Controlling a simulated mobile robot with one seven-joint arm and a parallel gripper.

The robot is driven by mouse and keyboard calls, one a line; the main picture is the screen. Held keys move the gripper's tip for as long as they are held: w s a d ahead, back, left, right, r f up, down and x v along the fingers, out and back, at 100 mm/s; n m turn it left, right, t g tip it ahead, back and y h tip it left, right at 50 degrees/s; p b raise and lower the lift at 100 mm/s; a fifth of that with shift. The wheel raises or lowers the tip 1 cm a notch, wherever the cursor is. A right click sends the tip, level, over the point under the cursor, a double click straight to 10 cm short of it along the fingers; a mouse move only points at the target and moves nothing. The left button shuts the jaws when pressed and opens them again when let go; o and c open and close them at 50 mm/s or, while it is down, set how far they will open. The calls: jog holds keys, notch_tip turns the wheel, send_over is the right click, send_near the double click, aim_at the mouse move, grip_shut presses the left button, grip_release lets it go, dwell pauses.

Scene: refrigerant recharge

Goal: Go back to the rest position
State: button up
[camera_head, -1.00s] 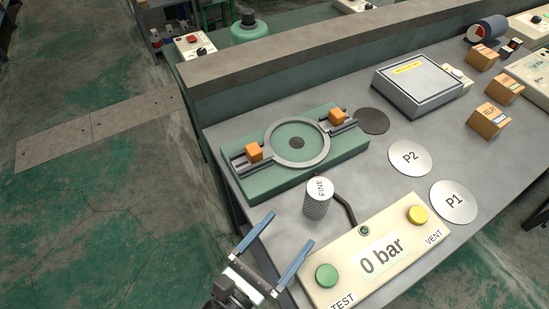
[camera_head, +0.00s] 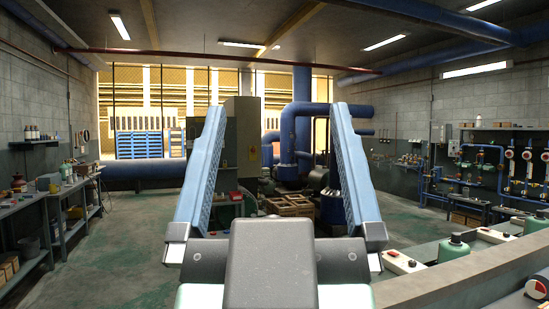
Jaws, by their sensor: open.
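My gripper (camera_head: 272,165) is raised in front of the head camera, with its two blue fingers pointing up and spread wide apart. Nothing is between the fingers. The grey body of the gripper fills the bottom middle of the view. The workbench with the control box and the green fixture is out of view, apart from a ledge at the lower right.
A side bench (camera_head: 45,198) runs along the left wall. A green bottle (camera_head: 454,248) and a small control box (camera_head: 404,262) stand at the lower right. Wooden crates (camera_head: 288,205) and blue pipes are at the back. Open floor (camera_head: 130,240) lies left of my gripper.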

jog(key=shift+s+a+r, duration=0.1)
jog(key=shift+s+r, duration=0.35)
notch_tip(320, 180, up, 4)
jog(key=p, duration=0.4)
jog(key=shift+r, duration=0.1)
dwell(0.5)
